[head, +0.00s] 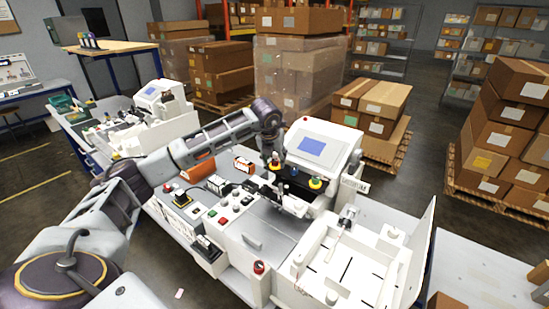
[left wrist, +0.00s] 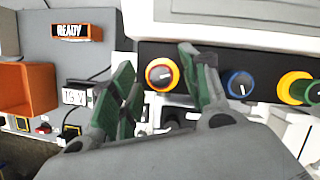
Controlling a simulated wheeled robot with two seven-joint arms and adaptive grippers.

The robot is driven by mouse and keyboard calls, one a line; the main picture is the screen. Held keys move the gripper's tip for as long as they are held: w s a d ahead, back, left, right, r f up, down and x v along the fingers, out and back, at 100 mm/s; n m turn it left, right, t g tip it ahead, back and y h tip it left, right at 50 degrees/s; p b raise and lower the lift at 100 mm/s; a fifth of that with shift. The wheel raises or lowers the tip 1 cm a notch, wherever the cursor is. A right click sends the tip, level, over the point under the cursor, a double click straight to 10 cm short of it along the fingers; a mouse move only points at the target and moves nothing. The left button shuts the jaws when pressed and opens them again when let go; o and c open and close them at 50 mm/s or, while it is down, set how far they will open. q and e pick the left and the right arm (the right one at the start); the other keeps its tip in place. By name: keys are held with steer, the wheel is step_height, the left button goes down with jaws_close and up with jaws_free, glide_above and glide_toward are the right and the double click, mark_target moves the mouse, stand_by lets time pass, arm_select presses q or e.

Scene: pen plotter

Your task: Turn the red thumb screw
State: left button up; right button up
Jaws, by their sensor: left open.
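The red thumb screw (left wrist: 161,75) has a red face inside a yellow ring. It sits at the left of a black strip on the white machine, with a blue knob (left wrist: 240,85) and yellow-ringed knobs (left wrist: 293,88) to its right. My left gripper (left wrist: 157,62) is open, its green-padded fingers on either side of the red screw in the left wrist view, with a gap to each. Whether they reach its depth I cannot tell. In the head view the left gripper (head: 275,153) is small at the left end of the strip and partly hides that knob. My right gripper is not in view.
The white machine with a blue screen (head: 312,145) rises behind the strip. A grey bed (head: 268,240) and button panel lie in front. An orange box (left wrist: 30,88) and a READY display (left wrist: 70,31) stand left. An open white tray (head: 340,265) is at the right.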

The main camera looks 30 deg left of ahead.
arm_select(q)
steer(key=shift+f, duration=0.1)
jaws_close()
stand_by(0.3)
